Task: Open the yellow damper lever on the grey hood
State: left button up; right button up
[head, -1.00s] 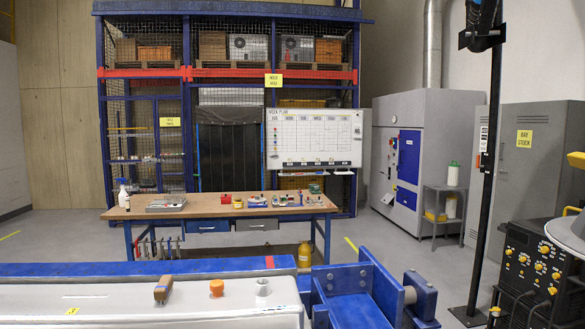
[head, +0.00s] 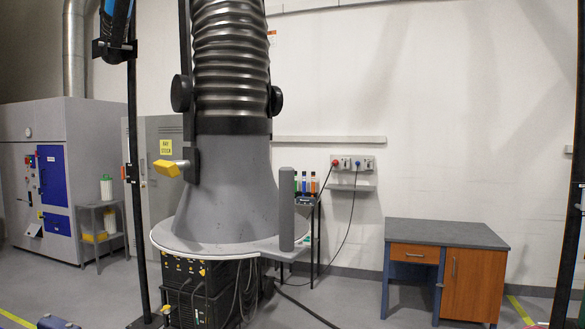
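The grey hood (head: 229,205) is a wide cone with a pale rim, hanging from a ribbed dark duct (head: 231,60) left of the middle of the head view. The yellow damper lever (head: 167,167) sticks out to the left from the hood's upper left side, on a short metal rod by a black bracket. A grey upright cylinder (head: 287,209) stands at the hood's right edge. Neither of my grippers shows in the head view, and nothing is seen touching the lever.
A black post (head: 133,200) stands left of the hood. Black equipment with yellow knobs (head: 203,290) sits under the hood, with cables on the floor. A desk with wooden fronts (head: 448,255) stands at the right. The floor between is mostly clear.

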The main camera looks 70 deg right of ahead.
aim_at(170, 169)
jog(key=z, duration=1.4)
